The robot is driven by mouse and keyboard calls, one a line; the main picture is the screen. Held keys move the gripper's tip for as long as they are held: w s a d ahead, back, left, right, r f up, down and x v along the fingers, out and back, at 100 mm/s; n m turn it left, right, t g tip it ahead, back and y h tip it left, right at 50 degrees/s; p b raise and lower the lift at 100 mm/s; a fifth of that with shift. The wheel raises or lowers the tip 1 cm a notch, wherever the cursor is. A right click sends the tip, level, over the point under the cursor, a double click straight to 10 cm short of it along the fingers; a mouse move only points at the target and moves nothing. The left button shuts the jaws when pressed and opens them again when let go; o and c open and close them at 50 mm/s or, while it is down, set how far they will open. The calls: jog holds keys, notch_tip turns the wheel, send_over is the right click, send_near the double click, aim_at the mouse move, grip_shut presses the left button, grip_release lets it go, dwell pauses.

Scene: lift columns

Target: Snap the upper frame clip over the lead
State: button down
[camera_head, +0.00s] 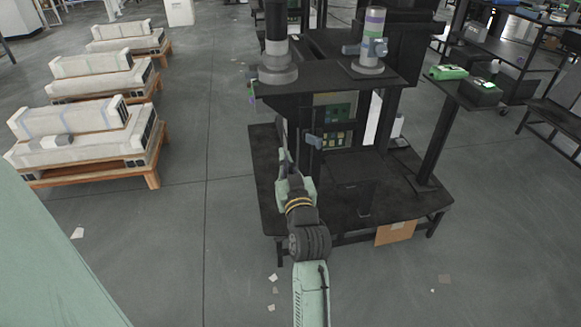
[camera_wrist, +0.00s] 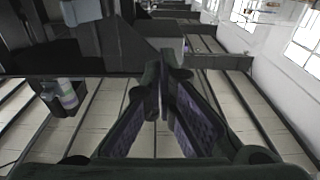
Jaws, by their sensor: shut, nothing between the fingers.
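My gripper (camera_head: 284,158) is raised in front of the left side of the dark workstation frame. In the wrist view its two fingers (camera_wrist: 168,72) come together at their tips with nothing between them. A small blue-grey block (camera_head: 314,141) sticks out from the frame just right of the gripper, apart from it; it may be the upper frame clip, but I cannot tell. A pale grey-blue piece (camera_wrist: 80,11) shows at the upper left of the wrist view. I cannot make out the lead in either view.
The dark workstation (camera_head: 350,222) carries a green circuit panel (camera_head: 336,130) and two columns on top, one dark (camera_head: 277,60) and one pale with a blue fitting (camera_head: 371,22). Pallets with pale boxes (camera_head: 80,130) stand at left.

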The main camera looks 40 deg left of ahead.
aim_at(309, 140)
jog(key=w+a+f+b, duration=0.1)
jog(key=w+a+f, duration=0.2)
jog(key=w+a, duration=0.2)
jog(key=shift+w+f+g+h, duration=0.3)
jog(key=shift+w+f+h, duration=0.1)
jog(key=shift+w, duration=1.25)
jog(key=shift+w+d, duration=0.1)
jog(key=shift+w+d+b, duration=1.65)
jog(key=shift+w+d, duration=0.25)
jog(key=shift+w, duration=0.3)
jog(key=shift+v, duration=2.25)
jog(key=shift+w+d, duration=0.1)
jog(key=shift+w+d+b, duration=0.6)
jog(key=shift+w+d, duration=0.05)
jog(key=shift+w, duration=0.1)
